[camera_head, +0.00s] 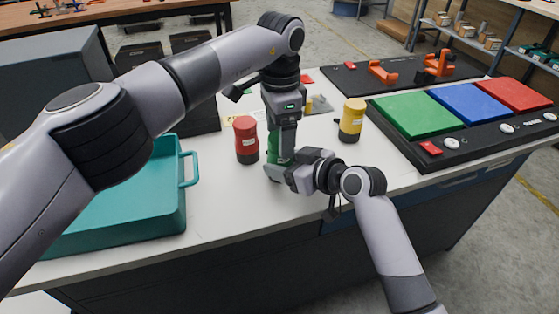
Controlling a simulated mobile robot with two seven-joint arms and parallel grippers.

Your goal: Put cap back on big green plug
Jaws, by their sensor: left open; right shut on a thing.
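The big green plug (273,145) stands on the white table near its front edge, partly hidden behind my grippers. My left gripper (285,148) points straight down over the top of the plug and is open. Whether its fingers touch the plug, I cannot tell. My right gripper (280,173) comes in low from the right and is shut on the lower part of the green plug. The cap cannot be told apart from the plug at this size.
A red plug (246,140) with a dark base stands just left of the green one. A yellow plug (352,120) stands to the right. A teal tote (165,210) sits at the left. A black board (480,140) with green, blue and red panels lies at the right.

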